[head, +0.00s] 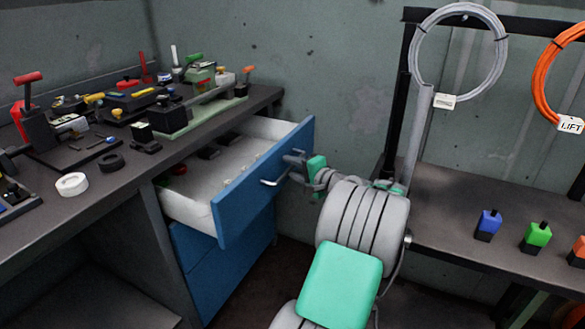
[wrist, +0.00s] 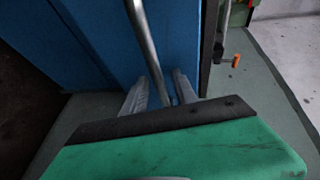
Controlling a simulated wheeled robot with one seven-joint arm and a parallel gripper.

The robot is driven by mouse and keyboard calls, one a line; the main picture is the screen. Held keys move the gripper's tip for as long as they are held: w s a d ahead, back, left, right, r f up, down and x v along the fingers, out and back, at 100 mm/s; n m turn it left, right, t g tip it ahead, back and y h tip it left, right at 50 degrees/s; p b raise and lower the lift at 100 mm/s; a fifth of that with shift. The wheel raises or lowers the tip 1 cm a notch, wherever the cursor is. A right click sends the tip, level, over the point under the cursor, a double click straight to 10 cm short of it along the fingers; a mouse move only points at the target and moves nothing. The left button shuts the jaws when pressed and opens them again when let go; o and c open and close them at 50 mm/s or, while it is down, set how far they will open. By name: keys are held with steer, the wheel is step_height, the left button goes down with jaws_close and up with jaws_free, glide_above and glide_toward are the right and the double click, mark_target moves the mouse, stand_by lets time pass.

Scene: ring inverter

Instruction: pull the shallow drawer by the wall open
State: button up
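The shallow drawer by the wall has a blue front (head: 262,180) and a white inside. It stands pulled well out from under the bench top, above another blue drawer front (head: 228,262). Its metal bar handle (head: 270,182) is on the blue face, and the bar also shows in the wrist view (wrist: 143,37). My gripper (head: 292,160) is at the far end of this handle. In the wrist view my gripper's two grey fingers (wrist: 160,92) stand apart on either side of the bar, with narrow gaps visible. Their exact contact is hard to see.
The workbench (head: 108,188) carries several tools, a white tape roll (head: 72,184) and a black ring (head: 110,162). A side table (head: 465,205) at right holds blue, green and orange small items. Cable coils hang above it. Dark floor lies between.

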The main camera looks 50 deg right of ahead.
steer(key=p+v, duration=0.2)
steer(key=v, duration=0.5)
steer(key=shift+s, duration=0.4)
steer(key=shift+r, duration=0.1)
